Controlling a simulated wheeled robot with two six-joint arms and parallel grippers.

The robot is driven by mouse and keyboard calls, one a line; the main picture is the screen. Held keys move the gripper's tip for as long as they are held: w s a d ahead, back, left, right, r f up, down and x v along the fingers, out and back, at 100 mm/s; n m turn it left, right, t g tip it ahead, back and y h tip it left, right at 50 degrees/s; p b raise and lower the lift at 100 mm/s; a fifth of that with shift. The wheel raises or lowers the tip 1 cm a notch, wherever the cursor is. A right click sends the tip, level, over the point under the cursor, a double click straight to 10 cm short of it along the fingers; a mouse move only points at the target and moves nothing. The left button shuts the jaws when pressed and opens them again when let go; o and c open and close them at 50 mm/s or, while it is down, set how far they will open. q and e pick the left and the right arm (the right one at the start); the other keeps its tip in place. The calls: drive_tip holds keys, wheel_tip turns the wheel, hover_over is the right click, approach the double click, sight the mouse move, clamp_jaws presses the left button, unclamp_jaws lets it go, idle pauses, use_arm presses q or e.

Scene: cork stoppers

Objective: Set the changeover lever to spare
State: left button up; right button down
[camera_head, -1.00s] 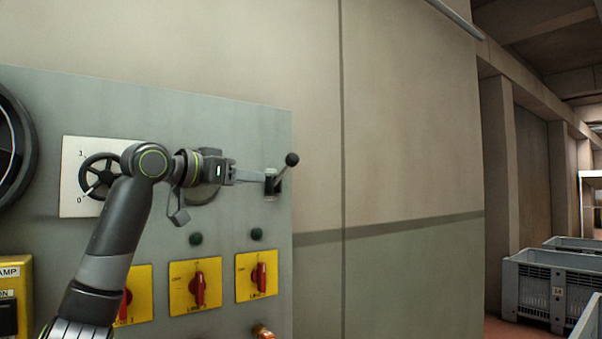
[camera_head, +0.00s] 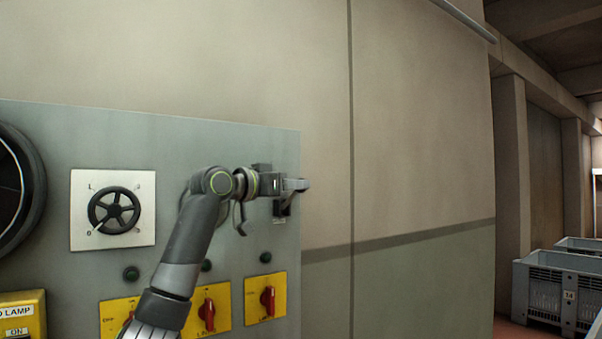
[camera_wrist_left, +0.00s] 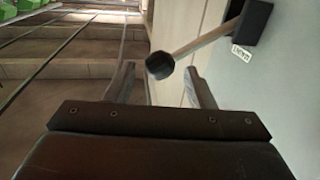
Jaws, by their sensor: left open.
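The changeover lever shows in the left wrist view as a slanting rod with a round black knob (camera_wrist_left: 160,65), coming out of a dark housing (camera_wrist_left: 252,22). A small white label (camera_wrist_left: 241,52) sits beside the housing, too small to read. My left gripper (camera_wrist_left: 160,88) is open, with one finger on each side of the knob's line; I cannot tell whether either touches it. In the head view, my left gripper (camera_head: 298,185) is at the panel's right edge, in front of the lever. It hides the knob and rod there; part of the lever mount (camera_head: 283,208) shows below.
The grey panel (camera_head: 225,140) carries a black handwheel (camera_head: 115,210) on a white plate, a large dark wheel at far left, yellow plates with red switches (camera_head: 268,300), and green buttons. Bare wall (camera_head: 420,130) lies to the right, with grey crates (camera_head: 550,292) beyond.

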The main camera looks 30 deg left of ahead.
use_arm(q)
drive_tip(key=shift+p+x, duration=0.75)
drive_tip(key=shift+x, duration=1.1)
drive_tip(key=c, duration=0.8)
drive_tip(key=shift+d, duration=0.1)
clamp_jaws()
drive_tip(key=shift+f, duration=0.1)
